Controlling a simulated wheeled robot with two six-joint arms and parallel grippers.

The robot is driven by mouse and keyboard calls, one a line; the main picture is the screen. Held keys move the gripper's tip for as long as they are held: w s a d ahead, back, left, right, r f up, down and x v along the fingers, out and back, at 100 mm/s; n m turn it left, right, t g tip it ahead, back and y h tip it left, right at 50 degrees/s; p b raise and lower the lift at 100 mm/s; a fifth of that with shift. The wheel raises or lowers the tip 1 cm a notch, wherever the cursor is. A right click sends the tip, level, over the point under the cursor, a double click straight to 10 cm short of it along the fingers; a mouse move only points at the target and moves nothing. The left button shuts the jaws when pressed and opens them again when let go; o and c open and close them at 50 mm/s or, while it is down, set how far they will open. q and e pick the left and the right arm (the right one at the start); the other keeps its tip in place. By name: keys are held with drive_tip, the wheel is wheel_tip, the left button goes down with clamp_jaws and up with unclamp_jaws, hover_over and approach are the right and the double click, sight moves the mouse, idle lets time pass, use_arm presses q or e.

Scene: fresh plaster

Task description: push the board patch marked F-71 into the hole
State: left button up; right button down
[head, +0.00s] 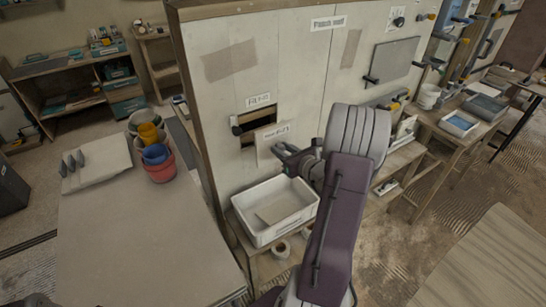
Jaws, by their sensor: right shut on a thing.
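A pale board patch (268,149) with a small label along its upper part is held up at the wall. The label is too small to read surely. My right gripper (281,151) is shut on the patch at its right side. The dark rectangular hole (250,115) is in the white wall, under a small label (258,100). The patch overlaps the hole's lower right in the picture and hides that part. I cannot tell whether the patch touches the wall. My left gripper is not in view.
A dark-tipped fitting (236,128) sits at the hole's left edge. A grey panel (396,61) is on the wall at right.

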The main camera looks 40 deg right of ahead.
sight(277, 143)
drive_tip(key=shift+d, duration=0.1)
drive_tip(key=shift+w, duration=0.3)
drive_tip(key=w, duration=0.3)
drive_tip(key=shift+p, duration=0.3)
drive_tip(key=shift+w+d, duration=0.2)
drive_tip(key=shift+w, duration=0.85)
drive_tip(key=w, duration=0.6)
drive_tip(key=shift+d+f, duration=0.15)
drive_tip(key=shift+d, duration=0.2)
drive_tip(key=c, duration=1)
unclamp_jaws()
